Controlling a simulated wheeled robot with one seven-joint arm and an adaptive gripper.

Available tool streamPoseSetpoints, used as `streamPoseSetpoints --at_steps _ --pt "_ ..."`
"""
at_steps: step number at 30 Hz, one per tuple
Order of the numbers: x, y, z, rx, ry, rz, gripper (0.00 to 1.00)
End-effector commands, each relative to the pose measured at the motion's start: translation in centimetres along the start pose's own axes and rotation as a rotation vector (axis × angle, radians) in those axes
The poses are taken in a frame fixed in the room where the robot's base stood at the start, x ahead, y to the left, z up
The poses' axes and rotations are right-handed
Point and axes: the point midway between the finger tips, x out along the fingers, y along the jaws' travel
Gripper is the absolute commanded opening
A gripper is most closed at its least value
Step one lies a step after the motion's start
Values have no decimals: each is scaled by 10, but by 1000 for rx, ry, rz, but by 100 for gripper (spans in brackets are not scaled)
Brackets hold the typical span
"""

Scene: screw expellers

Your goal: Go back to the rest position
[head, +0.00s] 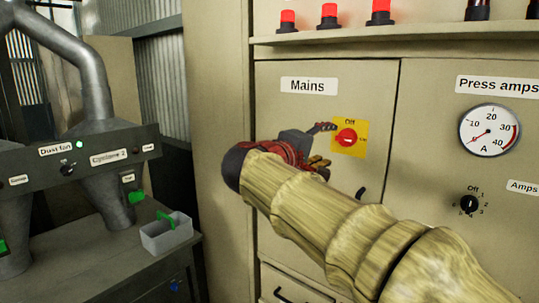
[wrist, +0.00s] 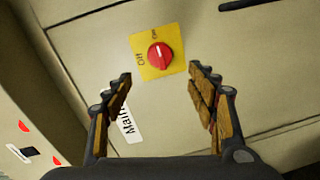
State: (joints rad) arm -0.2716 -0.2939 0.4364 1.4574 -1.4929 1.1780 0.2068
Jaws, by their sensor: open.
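My gripper (head: 322,146) is at the Mains cabinet, just left of the red rotary switch (head: 346,137) on its yellow plate, in the head view. In the wrist view my gripper (wrist: 163,85) is open and empty, its fingers spread wide. The red switch (wrist: 159,55) shows beyond and between the fingertips, apart from them. Its knob has a white mark. My arm stretches from the lower right of the head view and hides part of the cabinet door.
The Mains door (head: 285,118) has a black handle (head: 360,193). Right of it are an ammeter (head: 489,131) and a black selector knob (head: 469,204). A shelf (head: 430,32) with red lamps runs above. At left, a bench holds a grey bin (head: 165,235) below a dust fan panel (head: 80,158).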

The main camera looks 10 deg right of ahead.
Motion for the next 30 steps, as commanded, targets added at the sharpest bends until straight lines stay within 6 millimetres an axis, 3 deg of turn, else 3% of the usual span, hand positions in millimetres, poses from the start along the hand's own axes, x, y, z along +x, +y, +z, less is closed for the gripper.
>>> streamPoseSetpoints --at_steps 2,5,8,11,15,21,27,30 --pt "0 -3 -2 -14 9 -11 57" --pt "0 -32 -2 -23 13 -88 57" --pt "-5 -85 6 -39 10 -219 57" --pt "-24 -145 30 -29 -3 -400 57" --pt "-64 -216 82 38 -43 -656 57" --pt "-146 -290 160 233 -128 -992 57" --pt "-222 -329 219 496 -210 -1216 57" --pt "-240 -333 238 594 -234 -1251 57"
